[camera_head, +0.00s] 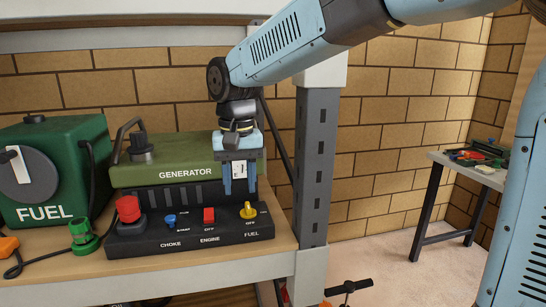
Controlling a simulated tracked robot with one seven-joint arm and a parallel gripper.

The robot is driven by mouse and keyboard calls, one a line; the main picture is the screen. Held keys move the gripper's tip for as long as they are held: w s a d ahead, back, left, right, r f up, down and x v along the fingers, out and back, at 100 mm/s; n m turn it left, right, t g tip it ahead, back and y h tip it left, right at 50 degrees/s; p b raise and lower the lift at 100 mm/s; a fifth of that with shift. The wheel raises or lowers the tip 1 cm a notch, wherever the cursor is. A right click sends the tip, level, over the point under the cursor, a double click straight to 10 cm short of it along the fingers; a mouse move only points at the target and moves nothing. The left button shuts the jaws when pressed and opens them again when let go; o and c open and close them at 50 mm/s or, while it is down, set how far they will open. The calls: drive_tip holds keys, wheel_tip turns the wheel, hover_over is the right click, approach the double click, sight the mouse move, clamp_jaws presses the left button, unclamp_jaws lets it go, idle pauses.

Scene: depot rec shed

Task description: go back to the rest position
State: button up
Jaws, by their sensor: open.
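My gripper (239,188) points down in front of the right end of the green generator (160,173). Its two blue fingers are apart and nothing shows between them. The fingertips are just above and a little left of the yellow fuel knob (248,210) on the black control panel (190,238). I cannot tell whether they touch anything. My blue arm reaches in from the upper right. The panel also bears a red engine switch (209,215), a blue choke knob (171,219) and a large red knob (129,208).
A green fuel container (70,150) stands at left. A dark upright post (314,165) is close right of my gripper. A cluttered table (438,156) stands far right; floor between is open.

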drive_tip(key=s+d+m+t, duration=0.1)
drive_tip(key=s+d, duration=0.5)
drive_tip(key=d, duration=0.9)
drive_tip(key=s+d+m+t, duration=0.1)
drive_tip(key=s+d+t, duration=0.3)
drive_tip(key=d, duration=1.1)
drive_tip(key=s, duration=0.2)
drive_tip(key=shift+s+d+f+t, duration=0.15)
drive_tip(key=shift+s+d+t, duration=0.15)
drive_tip(key=shift+d, duration=0.1)
drive_tip(key=shift+a, duration=0.1)
